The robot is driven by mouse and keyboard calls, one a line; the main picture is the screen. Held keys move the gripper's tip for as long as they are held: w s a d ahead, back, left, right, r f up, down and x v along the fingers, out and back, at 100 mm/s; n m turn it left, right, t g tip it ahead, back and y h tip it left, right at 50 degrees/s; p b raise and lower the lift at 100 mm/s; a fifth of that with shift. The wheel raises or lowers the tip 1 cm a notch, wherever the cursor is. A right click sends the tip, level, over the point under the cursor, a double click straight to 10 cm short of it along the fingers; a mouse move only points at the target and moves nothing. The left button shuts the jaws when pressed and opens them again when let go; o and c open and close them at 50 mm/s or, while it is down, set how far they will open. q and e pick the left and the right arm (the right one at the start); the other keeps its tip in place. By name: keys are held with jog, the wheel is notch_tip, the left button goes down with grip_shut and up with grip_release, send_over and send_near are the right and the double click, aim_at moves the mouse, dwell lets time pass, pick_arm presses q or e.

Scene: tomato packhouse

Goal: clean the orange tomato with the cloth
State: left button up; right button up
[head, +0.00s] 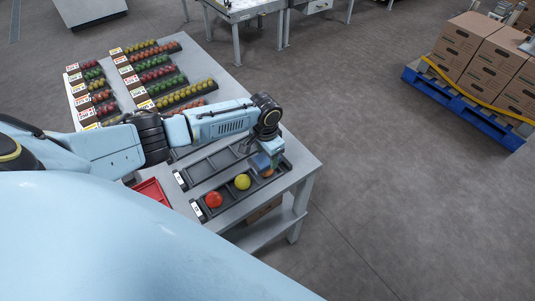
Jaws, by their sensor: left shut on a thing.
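An orange tomato (268,173) sits at the right end of the front dark tray (226,193), partly hidden under a blue cloth (261,162). My left gripper (266,157) is above that end of the tray, pointing down. It is shut on the blue cloth, which is at the top of the orange tomato; I cannot tell how firmly they touch. In the same tray are a yellow tomato (242,181) in the middle and a red tomato (213,199) at the left end. My right gripper is not in view.
An empty dark tray (206,167) lies behind the front one. A red tray (153,190) is at the table's left. Boxes on a blue pallet (460,101) stand right. Open floor lies between.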

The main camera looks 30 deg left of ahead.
pick_arm(q)
jog(key=shift+f, duration=0.45)
dwell(0.5)
jog(key=shift+w+d+b, duration=0.1)
jog(key=shift+w+b, duration=0.05)
jog(key=shift+b, duration=0.3)
jog(key=shift+w+d+b, duration=0.35)
jog(key=shift+w+b, duration=0.25)
jog(key=shift+w, duration=0.15)
jog(key=shift+s+a+p, duration=0.25)
jog(key=shift+s+p, duration=0.25)
jog(key=shift+p, duration=0.2)
jog(key=shift+s+a+p, duration=0.2)
jog(key=shift+s+p, duration=0.3)
jog(key=shift+p, duration=0.2)
jog(key=shift+s+a+p, duration=0.2)
jog(key=shift+s+p, duration=0.3)
jog(key=shift+p, duration=0.05)
jog(key=shift+s+a+p, duration=0.2)
jog(key=shift+s+p, duration=0.25)
jog(key=shift+p, duration=0.05)
jog(key=shift+w+d+b, duration=0.35)
jog(key=shift+w+b, duration=0.35)
jog(key=shift+w, duration=0.15)
jog(key=shift+w+d+b, duration=0.35)
jog(key=shift+w+b, duration=0.35)
jog(key=shift+w, duration=0.15)
jog(key=shift+w+d, duration=0.15)
jog(key=shift+w, duration=0.25)
